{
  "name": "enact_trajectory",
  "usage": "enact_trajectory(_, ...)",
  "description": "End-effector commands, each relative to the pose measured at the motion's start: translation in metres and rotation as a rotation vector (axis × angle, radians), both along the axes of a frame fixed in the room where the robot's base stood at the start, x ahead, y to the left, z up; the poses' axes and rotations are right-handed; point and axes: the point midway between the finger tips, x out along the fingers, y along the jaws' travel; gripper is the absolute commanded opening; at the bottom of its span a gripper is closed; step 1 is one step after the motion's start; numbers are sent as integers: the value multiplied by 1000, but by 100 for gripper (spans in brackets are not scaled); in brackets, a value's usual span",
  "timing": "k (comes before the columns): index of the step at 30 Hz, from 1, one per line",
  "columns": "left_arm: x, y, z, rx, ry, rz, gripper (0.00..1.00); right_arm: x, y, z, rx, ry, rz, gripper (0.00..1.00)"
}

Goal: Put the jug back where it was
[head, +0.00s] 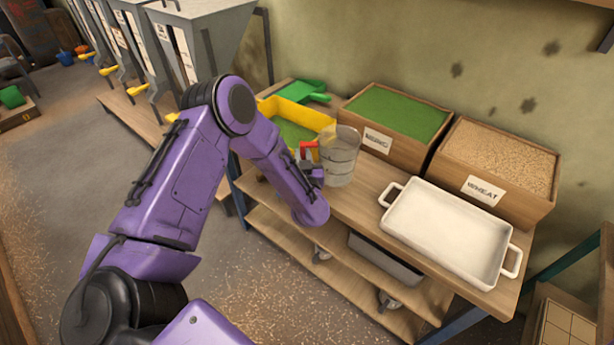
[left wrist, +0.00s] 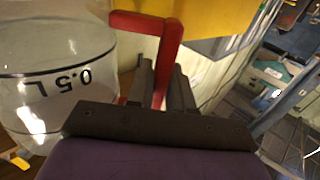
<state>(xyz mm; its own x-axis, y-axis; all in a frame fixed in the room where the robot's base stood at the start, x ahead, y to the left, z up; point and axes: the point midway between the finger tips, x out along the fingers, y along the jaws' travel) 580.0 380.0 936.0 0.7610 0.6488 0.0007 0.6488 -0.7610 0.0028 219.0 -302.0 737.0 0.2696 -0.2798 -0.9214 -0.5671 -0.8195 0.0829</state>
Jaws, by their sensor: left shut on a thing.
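The jug (head: 341,157) is a clear measuring jug with dark level lines and a red handle. It stands upright at the wooden table, beside the yellow tray; whether its base touches the tabletop is hard to tell. In the left wrist view the jug (left wrist: 52,75) fills the left side, with a "0.5 L" mark that appears upside down. My left gripper (head: 312,172) is at the jug's handle. In the left wrist view its fingers (left wrist: 163,85) are shut on the red handle (left wrist: 165,50). My right gripper is not in view.
A yellow tray (head: 268,108) with green contents and a green scoop (head: 302,90) are behind the jug. Wooden bins of green material (head: 349,104) and wheat (head: 533,206) line the wall. A white dish (head: 445,232) sits at the right. Hoppers (head: 205,40) stand at the back left.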

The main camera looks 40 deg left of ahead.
Motion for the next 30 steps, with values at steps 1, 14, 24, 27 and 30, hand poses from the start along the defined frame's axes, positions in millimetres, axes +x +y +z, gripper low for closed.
enact_trajectory(1,2,-1,-5,0,-1,0,0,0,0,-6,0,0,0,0)
enact_trajectory(14,8,-9,-43,0,-1,0,0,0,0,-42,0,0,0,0)
enact_trajectory(24,8,-8,-46,1,1,1,46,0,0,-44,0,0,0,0)
enact_trajectory(27,8,-8,-46,1,1,1,46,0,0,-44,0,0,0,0)
enact_trajectory(30,8,-8,-46,1,1,1,46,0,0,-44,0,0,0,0)
